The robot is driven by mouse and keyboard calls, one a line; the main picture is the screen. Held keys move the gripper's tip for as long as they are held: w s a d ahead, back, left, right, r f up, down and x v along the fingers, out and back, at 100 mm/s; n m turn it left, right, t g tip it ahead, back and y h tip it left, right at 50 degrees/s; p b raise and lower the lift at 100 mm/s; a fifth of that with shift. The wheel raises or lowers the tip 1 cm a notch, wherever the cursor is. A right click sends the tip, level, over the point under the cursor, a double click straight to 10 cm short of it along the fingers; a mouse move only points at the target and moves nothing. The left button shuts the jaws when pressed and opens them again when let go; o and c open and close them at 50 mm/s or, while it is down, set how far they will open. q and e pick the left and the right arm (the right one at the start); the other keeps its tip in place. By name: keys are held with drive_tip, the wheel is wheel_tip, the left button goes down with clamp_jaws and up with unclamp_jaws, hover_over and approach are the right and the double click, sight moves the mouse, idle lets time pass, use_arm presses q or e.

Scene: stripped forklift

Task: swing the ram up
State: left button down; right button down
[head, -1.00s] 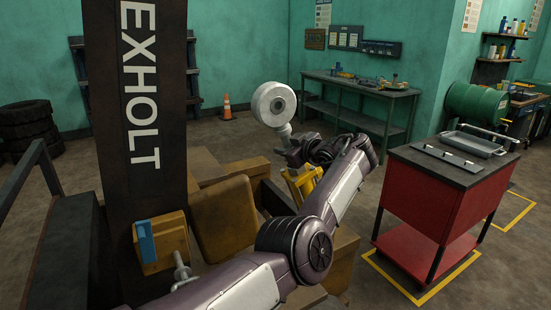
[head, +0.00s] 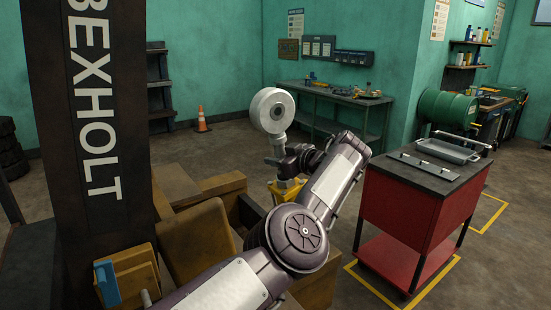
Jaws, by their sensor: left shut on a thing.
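The ram (head: 269,111) shows in the head view as a pale metal piece with a thick round eye at its top. A short narrower rod (head: 277,146) runs down from the eye, and it stands close to upright. My left gripper (head: 277,161) is shut at the lower part of the rod, just above a yellow part (head: 287,189). My left forearm and wrist hide what lies behind and below the grip, so the ram's lower end cannot be seen. My right gripper is not in view.
A dark mast post (head: 88,150) lettered "BEXHOLT" stands at the left. The brown seat (head: 198,247) and forklift body lie below the ram. A red cart (head: 412,208) stands to the right, with a workbench (head: 335,98) behind. Open floor lies between the ram and the wall.

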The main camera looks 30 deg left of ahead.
use_arm(q)
drive_tip(key=shift+w+r, duration=0.1)
drive_tip(key=shift+r, duration=0.35)
drive_tip(key=c, duration=1.5)
unclamp_jaws()
drive_tip(key=o, duration=0.3)
drive_tip(key=shift+w+f, duration=0.1)
drive_tip(key=shift+w, duration=0.1)
drive_tip(key=shift+o, duration=0.5)
drive_tip(key=shift+w+d+f, duration=0.15)
drive_tip(key=shift+w+f, duration=0.05)
drive_tip(key=shift+f, duration=0.05)
drive_tip(key=shift+s, duration=0.15)
